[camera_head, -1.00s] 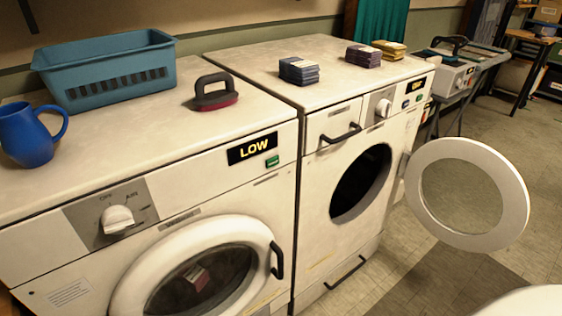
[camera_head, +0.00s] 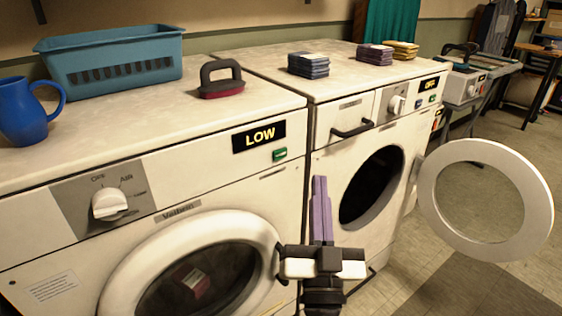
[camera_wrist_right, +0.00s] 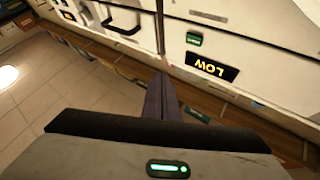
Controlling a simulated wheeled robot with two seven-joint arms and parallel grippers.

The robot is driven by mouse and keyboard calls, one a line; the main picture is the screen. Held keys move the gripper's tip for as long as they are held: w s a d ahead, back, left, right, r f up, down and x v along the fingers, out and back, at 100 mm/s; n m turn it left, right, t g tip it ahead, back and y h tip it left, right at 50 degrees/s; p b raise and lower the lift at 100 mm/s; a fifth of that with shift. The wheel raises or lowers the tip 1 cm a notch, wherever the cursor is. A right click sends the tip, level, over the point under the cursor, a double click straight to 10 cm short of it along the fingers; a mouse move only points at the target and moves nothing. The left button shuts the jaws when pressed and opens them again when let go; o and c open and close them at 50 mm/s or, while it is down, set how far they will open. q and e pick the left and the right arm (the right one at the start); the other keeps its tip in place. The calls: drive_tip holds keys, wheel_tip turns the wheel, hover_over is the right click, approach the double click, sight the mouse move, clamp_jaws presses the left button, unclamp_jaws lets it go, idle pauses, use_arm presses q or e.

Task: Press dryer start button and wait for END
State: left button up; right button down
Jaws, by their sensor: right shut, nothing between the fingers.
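The left machine (camera_head: 170,170) has a shut round door (camera_head: 130,265); a dark bundle shows through its glass. Its display (camera_head: 258,136) reads LOW in yellow, and a green button (camera_head: 279,154) sits just below it. Its dial (camera_head: 110,203) is at the left. In the right wrist view the LOW display (camera_wrist_right: 211,68) appears upside down, with the green button (camera_wrist_right: 194,39) near it. My right gripper (camera_head: 320,188) is shut and empty, fingers pointing up, below and right of the green button in the head view, apart from it. My left gripper is not in view.
The right machine (camera_head: 345,110) has its round door (camera_head: 485,200) swung open to the right; its display (camera_head: 430,84) seems to read OFF. A blue basket (camera_head: 115,65), blue jug (camera_head: 22,112), iron-shaped brush (camera_head: 220,80) and folded cloth stacks (camera_head: 308,65) stand on top.

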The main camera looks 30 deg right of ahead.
drive_tip(key=shift+d, duration=0.15)
drive_tip(key=shift+w, duration=0.1)
drive_tip(key=b, duration=0.2)
approach(280, 154)
drive_tip(key=w+d+r, duration=0.3)
drive_tip(key=d+r, duration=0.1)
drive_tip(key=shift+s+d+f, duration=0.1)
drive_tip(key=shift+s+d, duration=0.05)
idle(0.9)
drive_tip(key=shift+p, duration=0.35)
idle(0.7)
